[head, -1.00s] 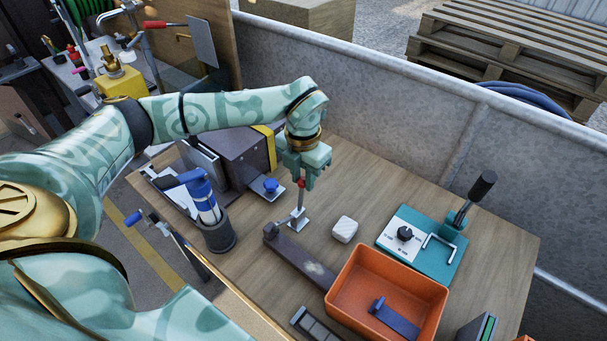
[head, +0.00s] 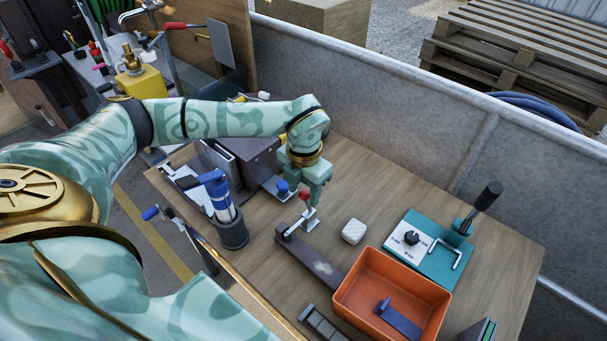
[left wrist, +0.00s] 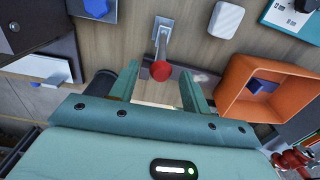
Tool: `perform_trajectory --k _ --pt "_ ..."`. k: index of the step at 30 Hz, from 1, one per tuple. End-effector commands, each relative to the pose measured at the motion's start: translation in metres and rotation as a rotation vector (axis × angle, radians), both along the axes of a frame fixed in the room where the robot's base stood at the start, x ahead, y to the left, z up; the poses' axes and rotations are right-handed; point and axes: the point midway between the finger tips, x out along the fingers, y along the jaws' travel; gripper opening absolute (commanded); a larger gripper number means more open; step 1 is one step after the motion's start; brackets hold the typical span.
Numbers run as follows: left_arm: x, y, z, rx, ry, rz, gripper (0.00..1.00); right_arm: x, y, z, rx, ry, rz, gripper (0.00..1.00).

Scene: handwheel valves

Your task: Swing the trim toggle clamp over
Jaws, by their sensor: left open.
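A small metal clamp with a lever and red knob (head: 305,195) stands on the wooden bench; I take it to be the toggle clamp. Its pale base plate (head: 306,224) is beside a dark flat bar. My left gripper (head: 314,196) is above and just behind the knob in the head view. In the left wrist view, the jaws (left wrist: 158,82) are apart, with the red knob (left wrist: 160,71) in the gap between the fingertips. The fingers do not visibly squeeze it. My right gripper is not in view.
A blue knob on a plate (head: 283,187) and a dark box (head: 245,160) are left of the clamp. A white block (head: 354,231), orange bin (head: 350,307) and teal panel with a black-handled lever (head: 446,258) are to the right. A metal wall (head: 400,115) runs behind.

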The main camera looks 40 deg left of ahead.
Motion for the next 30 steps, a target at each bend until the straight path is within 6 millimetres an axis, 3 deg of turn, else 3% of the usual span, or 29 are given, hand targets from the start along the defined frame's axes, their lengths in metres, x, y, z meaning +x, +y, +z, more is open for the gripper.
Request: perform_trajectory --k 3,15,26,30 --pt "0.000 0.000 0.019 0.000 -0.004 0.000 0.47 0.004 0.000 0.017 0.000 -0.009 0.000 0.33" --pt "0.000 0.000 0.065 0.000 -0.003 0.000 0.47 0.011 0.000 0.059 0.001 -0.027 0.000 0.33" --pt "0.000 0.000 0.065 0.000 -0.001 0.000 0.47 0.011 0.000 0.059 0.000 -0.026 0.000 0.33" --pt "0.001 0.000 0.079 0.000 -0.003 0.001 0.47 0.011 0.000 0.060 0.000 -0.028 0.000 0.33"
